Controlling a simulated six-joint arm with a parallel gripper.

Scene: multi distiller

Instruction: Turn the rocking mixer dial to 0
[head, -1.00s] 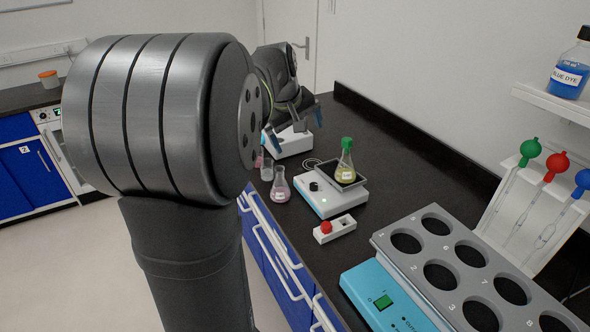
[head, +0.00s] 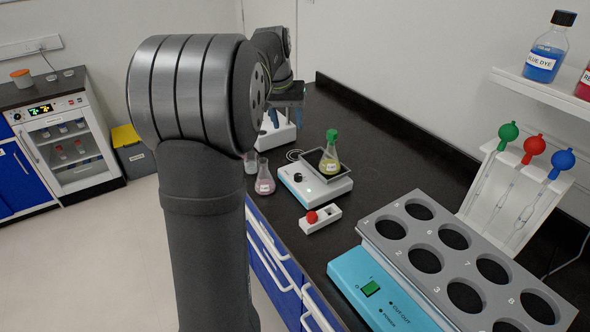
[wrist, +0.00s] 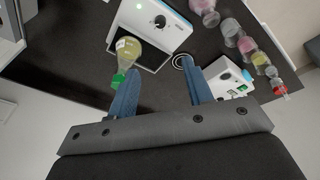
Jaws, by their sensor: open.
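The rocking mixer (head: 322,195) is a white and light blue box on the black bench. Its black dial (head: 298,177) is on the top, near the left end. A flask (head: 329,162) of yellow liquid with a green cap stands on its dark platform. My gripper (head: 287,98) is above the bench behind the mixer, open and empty, apart from the dial. In the wrist view, my gripper (wrist: 162,88) shows two blue fingers spread apart. The mixer (wrist: 175,38) and its dial (wrist: 160,21) lie beyond the fingertips. The dial's setting is too small to read.
A white device (head: 275,131) stands behind the mixer, partly under my gripper. A pink flask (head: 264,180) stands left of the mixer. A small white box with a red knob (head: 312,216) and a grey rack (head: 420,210) are in front. Dark bench is clear right of the mixer.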

